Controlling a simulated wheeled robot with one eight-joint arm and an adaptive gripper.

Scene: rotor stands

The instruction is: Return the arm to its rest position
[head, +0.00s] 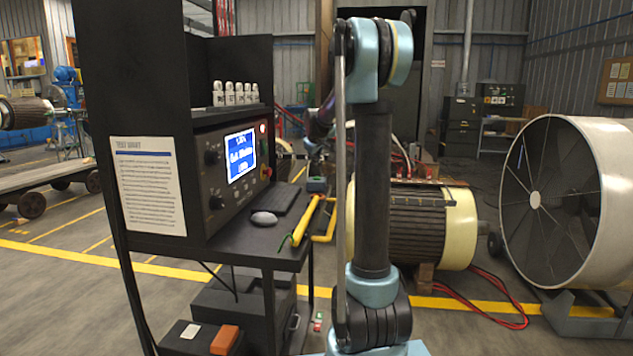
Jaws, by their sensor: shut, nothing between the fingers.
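My arm (373,190) stands upright in the middle of the head view, with its blue-grey elbow joint (370,60) at the top. Beyond the elbow the arm runs away from the camera, and the upright link hides much of it. The dark wrist part (321,124) shows just left of that link. My gripper (315,152) is small and dark there, beyond the far end of the desk. It is shut and holds nothing. Its fingers are hard to make out against the background.
A black test console (235,165) with a lit screen stands close on the left, its desk carrying a mouse (263,218), keyboard and yellow handles (308,222). Behind my arm is a large motor (415,225) with red cables. A big fan (560,200) stands right.

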